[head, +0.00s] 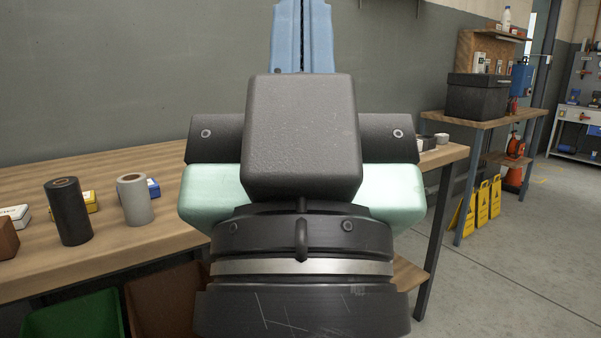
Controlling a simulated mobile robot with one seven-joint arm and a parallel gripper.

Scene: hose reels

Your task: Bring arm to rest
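My gripper (302,135) and wrist fill the middle of the head view, seen from behind, in front of the workbench (120,172). The black wrist housing and the pale green part behind it hide the middle of the bench. A blue upright piece with a thin dark line down its centre rises above the housing to the top edge. I cannot tell whether it is my gripper's fingers. No fingertips show clearly, and no held object is visible.
On the bench at left stand a black roll (68,212) and a grey roll (134,200), with small boxes. A green bin (75,315) and a brown bin (165,300) are below. At right are a side table (470,119), yellow floor signs (482,203) and open floor.

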